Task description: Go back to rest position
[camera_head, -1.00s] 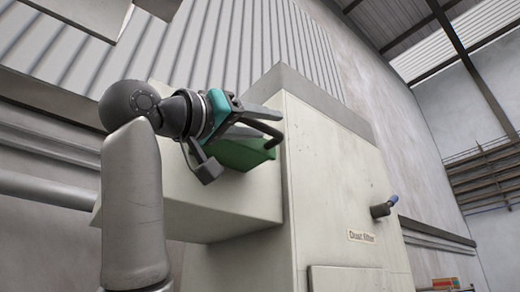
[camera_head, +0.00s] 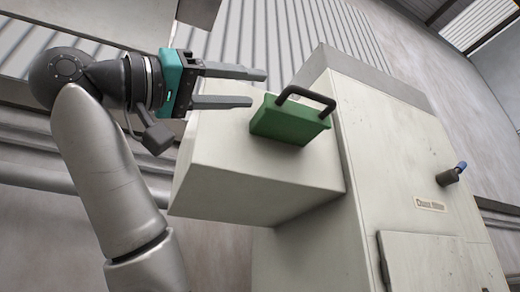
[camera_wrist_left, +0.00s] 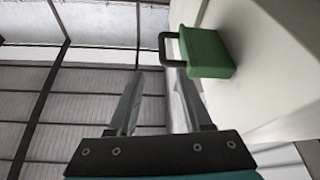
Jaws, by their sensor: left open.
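My left gripper (camera_head: 258,88) is open and empty, to the left of a green block with a black handle (camera_head: 288,120). The block sits on the side box of a cream cabinet labelled as a dust filter (camera_head: 400,150). The gripper's fingers are apart from the handle. In the left wrist view the open fingers (camera_wrist_left: 158,95) point upward, and the green block (camera_wrist_left: 207,53) is beyond the right finger, whose tip appears close to the handle in the picture. My right gripper is not in view.
The cabinet's side box (camera_head: 245,185) juts out below the gripper. A knob with a blue end (camera_head: 452,174) sticks out of the cabinet front. A corrugated wall (camera_head: 270,40) stands behind. The space left of the box holds my left arm.

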